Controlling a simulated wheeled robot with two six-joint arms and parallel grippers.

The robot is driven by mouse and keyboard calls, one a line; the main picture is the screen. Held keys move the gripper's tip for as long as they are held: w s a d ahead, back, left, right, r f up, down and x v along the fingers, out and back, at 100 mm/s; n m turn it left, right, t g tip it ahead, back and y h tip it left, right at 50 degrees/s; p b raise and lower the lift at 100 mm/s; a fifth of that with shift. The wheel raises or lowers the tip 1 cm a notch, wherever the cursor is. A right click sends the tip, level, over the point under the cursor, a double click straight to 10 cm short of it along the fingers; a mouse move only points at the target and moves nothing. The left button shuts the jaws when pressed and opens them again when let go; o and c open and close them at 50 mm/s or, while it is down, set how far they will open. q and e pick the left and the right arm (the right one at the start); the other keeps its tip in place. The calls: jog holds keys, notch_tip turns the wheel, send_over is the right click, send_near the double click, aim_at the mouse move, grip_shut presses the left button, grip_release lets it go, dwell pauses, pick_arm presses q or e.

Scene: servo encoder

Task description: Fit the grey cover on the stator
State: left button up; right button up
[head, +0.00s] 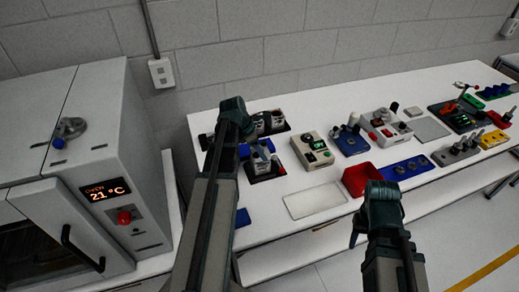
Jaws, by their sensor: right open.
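The bench top (455,77) carries several small stations, and I cannot pick out the grey cover or the stator for sure at this size. Dark trays with metallic round parts stand at the bench's left end, one at the back (272,124) and one nearer (264,168). My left gripper (238,115) is over this left end, beside the back tray. Its fingers are hidden behind its own wrist, so its hold cannot be seen. My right gripper (378,205) is open in front of the bench, near the red bin, and seems empty.
A red bin (361,180), a pale flat mat (314,201), a white-green device (313,149) and a blue tray (405,168) lie along the bench. An oven-like cabinet (118,165) showing 21 °C stands at left. A wall is behind.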

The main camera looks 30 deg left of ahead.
pick_arm(q)
jog(key=shift+f+b, duration=0.4)
jog(key=shift+f, duration=0.1)
jog(key=o, duration=1.4)
jog(key=shift+r, duration=0.1)
notch_tip(320, 180, up, 9)
jog(key=p, duration=0.9)
